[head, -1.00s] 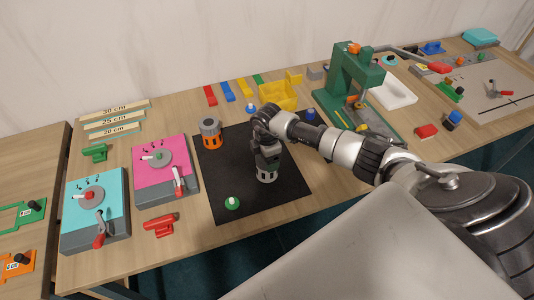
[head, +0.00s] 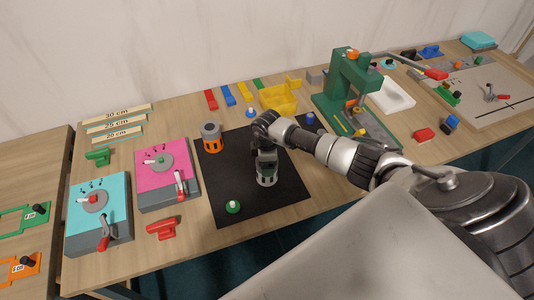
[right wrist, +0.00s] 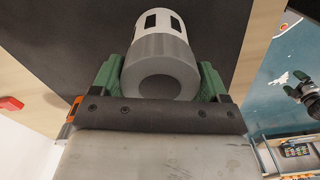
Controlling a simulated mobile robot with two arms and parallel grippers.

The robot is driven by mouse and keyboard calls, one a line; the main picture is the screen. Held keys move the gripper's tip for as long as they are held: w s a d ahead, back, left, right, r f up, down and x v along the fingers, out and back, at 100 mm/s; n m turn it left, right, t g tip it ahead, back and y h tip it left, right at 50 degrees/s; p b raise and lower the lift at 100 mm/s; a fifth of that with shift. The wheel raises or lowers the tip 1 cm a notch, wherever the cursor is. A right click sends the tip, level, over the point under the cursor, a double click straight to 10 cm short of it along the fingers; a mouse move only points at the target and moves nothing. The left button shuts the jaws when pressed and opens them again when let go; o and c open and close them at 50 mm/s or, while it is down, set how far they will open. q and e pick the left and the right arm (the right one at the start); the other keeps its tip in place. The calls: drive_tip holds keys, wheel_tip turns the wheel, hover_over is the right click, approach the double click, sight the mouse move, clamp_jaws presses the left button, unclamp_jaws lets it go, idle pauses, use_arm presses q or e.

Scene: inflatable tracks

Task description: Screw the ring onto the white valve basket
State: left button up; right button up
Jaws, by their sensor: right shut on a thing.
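The white valve basket (head: 266,181) stands upright on the black mat, its dark slots showing below my right gripper (head: 265,163). The basket also shows in the right wrist view (right wrist: 160,20), beyond the grey ring (right wrist: 160,68). My right gripper (right wrist: 162,82) is shut on the ring, with one green finger on each side. The ring sits in line with the basket and appears to touch it. I cannot tell how far it is threaded. My left gripper is not in view in the head view.
An orange basket with a grey top (head: 212,138) stands on the mat (head: 222,188) at the back left. A green and white piece (head: 233,207) lies at the front left. A yellow bin (head: 279,97) and a green press (head: 347,85) stand behind. The mat's front right is clear.

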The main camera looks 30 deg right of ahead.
drive_tip(key=shift+m+p, duration=0.4)
drive_tip(key=shift+m, duration=0.6)
drive_tip(key=shift+r+m+p, duration=0.1)
drive_tip(key=shift+m+p, duration=0.6)
drive_tip(key=shift+m, duration=0.7)
drive_tip(key=shift+m, duration=0.3)
drive_tip(key=m, duration=0.2)
drive_tip(key=shift+m, duration=0.3)
drive_tip(key=o, duration=0.9)
drive_tip(key=shift+r, duration=3.4)
